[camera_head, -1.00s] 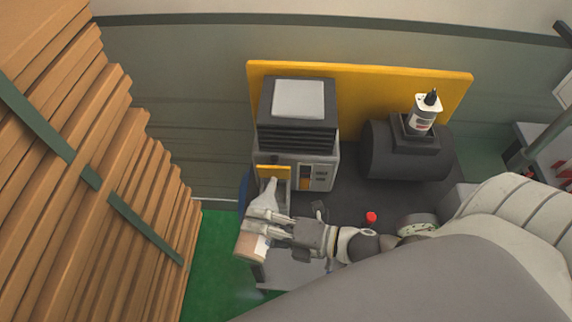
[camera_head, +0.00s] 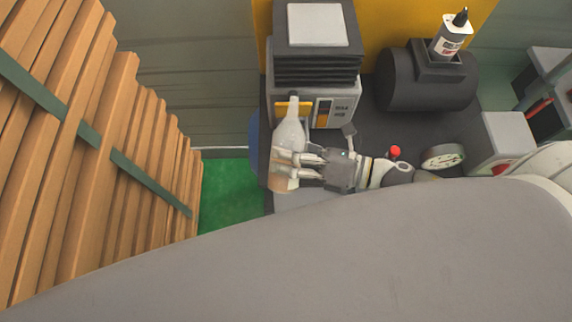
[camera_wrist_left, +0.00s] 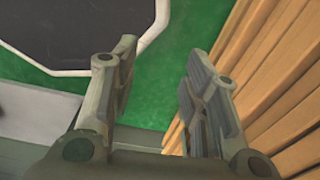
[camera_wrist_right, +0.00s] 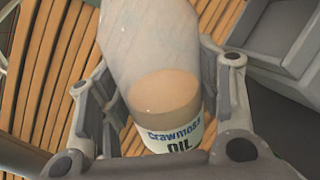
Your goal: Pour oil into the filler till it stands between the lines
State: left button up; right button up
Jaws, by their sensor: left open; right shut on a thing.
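My right gripper (camera_head: 299,163) is shut on the oil bottle (camera_head: 289,133), a pale, cloudy bottle with a narrow neck. Its neck points toward the yellow strip (camera_head: 283,107) on the front of the grey machine (camera_head: 315,68); I cannot tell if they touch. The right wrist view shows the bottle (camera_wrist_right: 155,45) between the fingers of my right gripper (camera_wrist_right: 160,85), with brown oil low inside and a label reading "Crawmoss OIL". The filler opening and level lines cannot be made out. My left gripper (camera_wrist_left: 157,52) is open and empty, over green floor.
A dark cylindrical tank (camera_head: 425,85) with a white, black-capped bottle (camera_head: 450,35) on top stands right of the machine. A red knob (camera_head: 395,152) and a round gauge (camera_head: 443,157) are near my right arm. Stacked wooden planks (camera_head: 90,150) fill the left.

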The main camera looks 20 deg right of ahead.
aim_at(294, 109)
jog(key=w+r+n, duration=0.1)
jog(key=r, duration=0.1)
jog(key=w+d+r+n, duration=0.1)
jog(key=w+r+n, duration=0.1)
jog(key=w+d+r+n+t, duration=0.1)
jog(key=r+n, duration=0.1)
jog(key=shift+w+d+r, duration=0.15)
jog(key=shift+w+d, duration=0.05)
jog(key=shift+w, duration=0.15)
jog(key=shift+w+d+r+n, duration=0.2)
jog(key=shift+w+r+n, duration=0.3)
jog(key=shift+n, duration=0.2)
pick_arm(q)
jog(key=shift+w+a+f, duration=0.5)
jog(key=shift+w+f, duration=0.15)
jog(key=shift+w, duration=0.1)
pick_arm(e)
jog(key=shift+w+d+r, duration=0.1)
jog(key=shift+r, duration=0.25)
pick_arm(q)
jog(key=shift+d, duration=0.1)
